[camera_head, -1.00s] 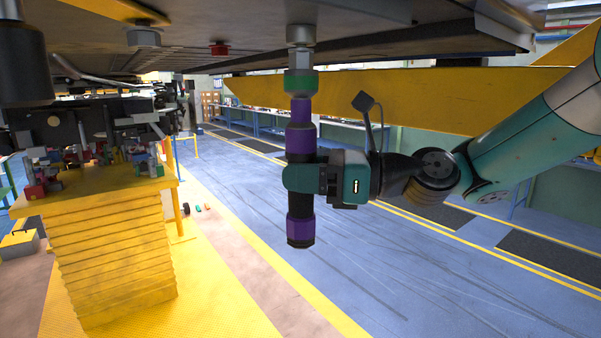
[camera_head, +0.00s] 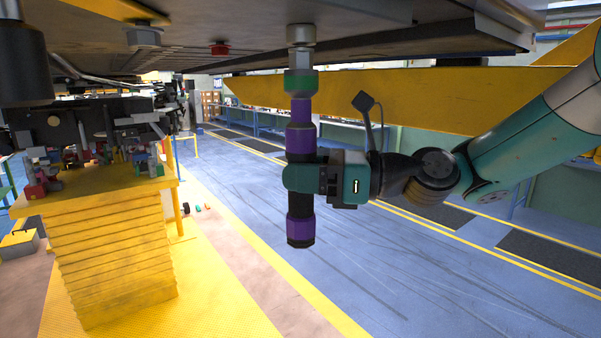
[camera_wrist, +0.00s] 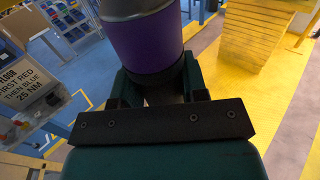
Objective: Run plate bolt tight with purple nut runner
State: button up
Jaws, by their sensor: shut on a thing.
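The purple nut runner (camera_head: 301,143) stands upright in the head view, with black bands and a green ring (camera_head: 301,82) near its top. My gripper (camera_head: 305,180) is shut around its middle from the right. A grey metal socket or bolt part (camera_head: 301,56) meets the runner's top, directly under the dark plate overhead (camera_head: 220,45). I cannot tell where the socket ends and the bolt begins. In the wrist view the nut runner's purple body (camera_wrist: 146,45) rises between my gripper's fingers (camera_wrist: 160,90).
Another hex bolt (camera_head: 144,37) and a red fastener (camera_head: 218,48) hang from the underside at left. A stepped yellow stand (camera_head: 115,240) with parts on top is at left. A yellow beam (camera_head: 400,98) runs behind the runner. The floor below is clear.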

aim_at(301, 199)
jog(key=shift+r, duration=0.6)
dwell(1.6)
jog(key=shift+f, duration=0.15)
jog(key=shift+f+b, duration=1.25)
jog(key=shift+f, duration=1.25)
